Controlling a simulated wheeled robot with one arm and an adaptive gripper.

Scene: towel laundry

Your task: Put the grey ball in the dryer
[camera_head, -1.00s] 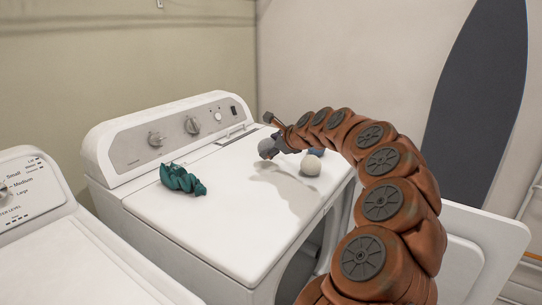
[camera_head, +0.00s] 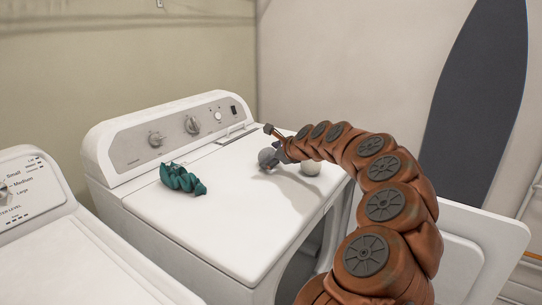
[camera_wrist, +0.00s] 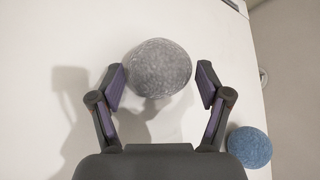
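The grey ball (camera_wrist: 158,68) is speckled and lies between the two fingers of my gripper (camera_wrist: 160,82) in the wrist view. The fingers are spread on either side of it, with a narrow gap at the right finger; contact at the left finger is unclear. In the head view the grey ball (camera_head: 268,157) is at my gripper's tip, over the white top of the dryer (camera_head: 235,225), towards its right side. The dryer's front opening (camera_head: 302,262) shows as a dark hollow, partly hidden by my arm. Its door (camera_head: 480,240) hangs open at the right.
A cream ball (camera_head: 310,167) sits on the dryer top right of my gripper. A blue ball (camera_wrist: 249,147) is at lower right in the wrist view. A teal crumpled cloth (camera_head: 183,180) lies at the left. A washer (camera_head: 60,255) stands left of the dryer.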

